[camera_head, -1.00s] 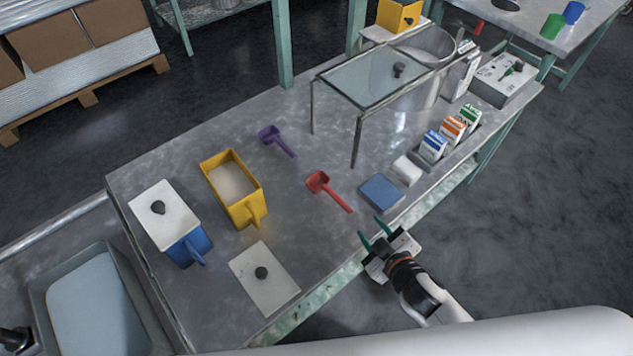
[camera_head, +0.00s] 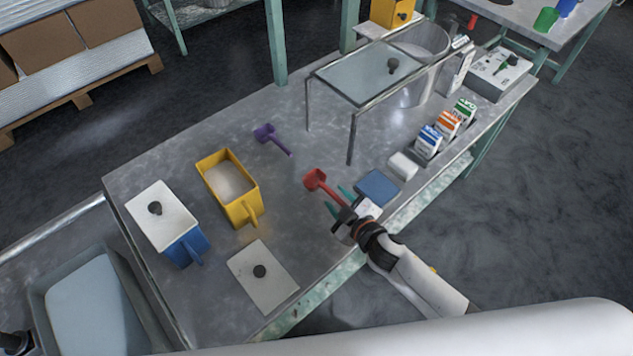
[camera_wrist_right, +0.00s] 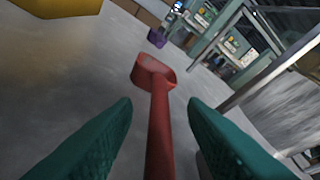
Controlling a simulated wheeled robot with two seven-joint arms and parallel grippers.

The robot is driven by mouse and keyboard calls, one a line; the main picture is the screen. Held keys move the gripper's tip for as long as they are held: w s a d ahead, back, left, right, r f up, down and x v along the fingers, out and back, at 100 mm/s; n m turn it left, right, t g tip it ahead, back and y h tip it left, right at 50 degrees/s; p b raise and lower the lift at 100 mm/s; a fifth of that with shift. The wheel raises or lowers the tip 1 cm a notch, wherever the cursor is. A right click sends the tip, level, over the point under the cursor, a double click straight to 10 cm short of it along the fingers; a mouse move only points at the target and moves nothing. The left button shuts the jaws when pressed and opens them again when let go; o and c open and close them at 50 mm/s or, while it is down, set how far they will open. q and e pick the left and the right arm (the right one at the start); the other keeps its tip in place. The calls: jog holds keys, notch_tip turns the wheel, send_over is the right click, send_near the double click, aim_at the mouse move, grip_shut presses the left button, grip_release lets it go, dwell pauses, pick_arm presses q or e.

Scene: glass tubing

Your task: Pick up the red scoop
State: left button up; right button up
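The red scoop (camera_head: 315,180) lies on the metal table, its bowl pointing away from my right arm and its handle toward it. In the right wrist view the scoop (camera_wrist_right: 155,75) runs up the middle, with its handle between the two green fingers. My right gripper (camera_head: 337,199) is open at the handle, one finger on each side; in the right wrist view the gripper (camera_wrist_right: 160,130) shows gaps between the fingers and the handle. The handle's near end is hidden. My left gripper does not show clearly; only a dark part is at the lower left edge.
A blue sponge-like block (camera_head: 377,187) lies just right of my right gripper. A purple scoop (camera_head: 270,138) and a yellow bin (camera_head: 243,212) are to the left. A glass-topped stand (camera_head: 368,73) rises behind. A white lid (camera_head: 262,277) lies near the front edge.

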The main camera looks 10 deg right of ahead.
jog(key=shift+x, duration=0.9)
jog(key=shift+c, duration=0.3)
grip_shut()
